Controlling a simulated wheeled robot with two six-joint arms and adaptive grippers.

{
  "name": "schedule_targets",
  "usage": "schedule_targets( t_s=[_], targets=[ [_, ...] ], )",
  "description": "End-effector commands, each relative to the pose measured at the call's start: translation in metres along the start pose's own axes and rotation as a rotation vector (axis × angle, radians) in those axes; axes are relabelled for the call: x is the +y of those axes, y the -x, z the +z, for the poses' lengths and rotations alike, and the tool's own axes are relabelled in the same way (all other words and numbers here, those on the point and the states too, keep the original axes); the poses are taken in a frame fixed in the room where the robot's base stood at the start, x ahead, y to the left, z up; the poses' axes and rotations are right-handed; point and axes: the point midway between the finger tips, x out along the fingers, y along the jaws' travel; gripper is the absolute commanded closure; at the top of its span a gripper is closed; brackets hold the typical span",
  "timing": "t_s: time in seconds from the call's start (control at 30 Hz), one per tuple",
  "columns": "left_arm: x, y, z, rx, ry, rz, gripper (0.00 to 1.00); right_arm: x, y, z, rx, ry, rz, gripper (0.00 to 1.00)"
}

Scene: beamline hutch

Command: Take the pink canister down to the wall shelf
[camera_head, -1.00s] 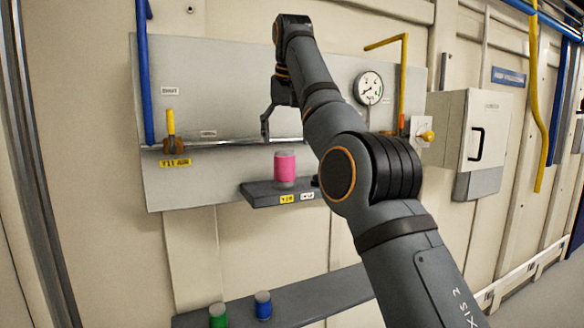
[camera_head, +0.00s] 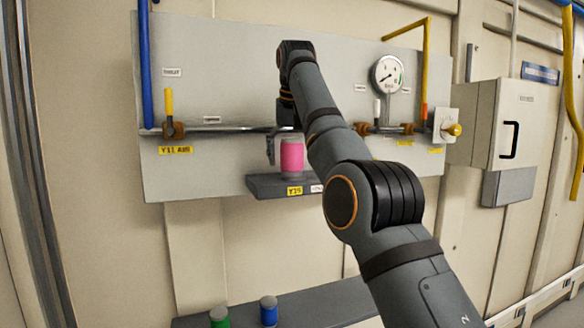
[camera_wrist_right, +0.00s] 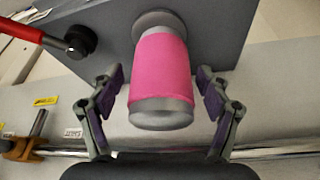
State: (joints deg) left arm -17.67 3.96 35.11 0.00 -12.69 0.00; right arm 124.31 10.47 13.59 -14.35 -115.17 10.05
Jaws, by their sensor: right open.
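The pink canister (camera_head: 291,157), with grey ends, stands upright on the small dark upper shelf (camera_head: 262,188) fixed to the grey panel. My right gripper (camera_head: 281,148) is at the canister, partly hidden behind my forearm. In the right wrist view my right gripper (camera_wrist_right: 160,80) is open, with its purple-padded fingers on both sides of the pink canister (camera_wrist_right: 162,65) and a gap on each side. A long grey wall shelf (camera_head: 315,304) is lower down, partly hidden by my right arm. My left gripper is not in view.
A green canister (camera_head: 219,317) and a blue canister (camera_head: 268,311) stand on the lower shelf's left part. A metal pipe (camera_head: 222,129) with valves runs behind my gripper. A red rod with a black knob (camera_wrist_right: 80,41) is near the canister. A gauge (camera_head: 388,75) is above right.

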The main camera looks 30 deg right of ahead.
Motion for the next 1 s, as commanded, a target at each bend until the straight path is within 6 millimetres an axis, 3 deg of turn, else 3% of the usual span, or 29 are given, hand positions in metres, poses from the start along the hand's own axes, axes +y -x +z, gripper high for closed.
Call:
schedule_targets(
  t_s=[0.03, 0.2, 0.53, 0.83, 1.0],
  targets=[
    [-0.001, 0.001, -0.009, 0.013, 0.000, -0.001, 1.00, 0.000, 0.002, 0.000, 0.002, 0.000, -0.001, 0.23],
    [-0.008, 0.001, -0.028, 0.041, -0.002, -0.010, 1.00, 0.000, 0.002, -0.001, 0.002, 0.000, -0.001, 0.46],
    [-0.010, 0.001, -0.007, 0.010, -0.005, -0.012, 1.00, 0.000, 0.001, 0.000, 0.000, 0.000, 0.000, 0.91],
    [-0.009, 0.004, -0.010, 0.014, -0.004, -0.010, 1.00, 0.000, 0.002, -0.001, -0.004, 0.001, 0.000, 0.91],
    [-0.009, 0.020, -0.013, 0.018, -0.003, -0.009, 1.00, 0.000, 0.011, -0.009, -0.005, 0.002, 0.000, 0.91]
  ],
)
